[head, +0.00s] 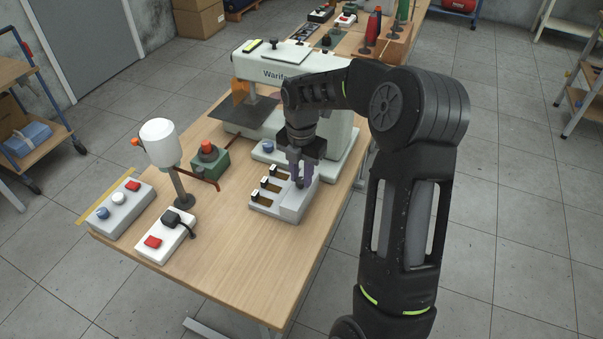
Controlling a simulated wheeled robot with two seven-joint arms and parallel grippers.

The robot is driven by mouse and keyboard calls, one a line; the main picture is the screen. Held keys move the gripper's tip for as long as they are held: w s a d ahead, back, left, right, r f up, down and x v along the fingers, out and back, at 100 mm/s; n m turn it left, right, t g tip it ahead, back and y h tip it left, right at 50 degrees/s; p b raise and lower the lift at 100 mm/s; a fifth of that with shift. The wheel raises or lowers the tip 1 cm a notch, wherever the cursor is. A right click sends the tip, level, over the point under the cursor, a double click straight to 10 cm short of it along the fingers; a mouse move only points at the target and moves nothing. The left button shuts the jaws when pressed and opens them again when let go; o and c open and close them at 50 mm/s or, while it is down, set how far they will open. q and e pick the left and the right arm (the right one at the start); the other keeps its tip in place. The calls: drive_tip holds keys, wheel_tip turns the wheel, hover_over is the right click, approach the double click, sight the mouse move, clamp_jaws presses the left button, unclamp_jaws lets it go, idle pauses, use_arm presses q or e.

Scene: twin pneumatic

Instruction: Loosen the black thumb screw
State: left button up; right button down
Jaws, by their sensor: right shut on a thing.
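My right gripper (300,183) reaches down from the right onto the raised right end of a small white block (293,208) with several slots. Its fingers are shut on a small dark part at the top of the block, which looks like the black thumb screw. The fingers hide most of the screw, so I cannot tell how far it is turned. My left gripper is out of view.
A white machine (258,68) stands behind the block. A white cup on a stand (159,142), a green box with a red knob (209,160), a button box (117,209) and a power strip (163,236) stand to the left. The front of the wooden table (236,270) is clear.

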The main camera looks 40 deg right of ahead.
sight(301, 180)
drive_tip(key=shift+n, duration=0.3)
drive_tip(key=c, duration=1.2)
unclamp_jaws()
wheel_tip(301, 180, up, 8)
drive_tip(key=shift+f+b, duration=0.1)
drive_tip(key=shift+b, duration=0.25)
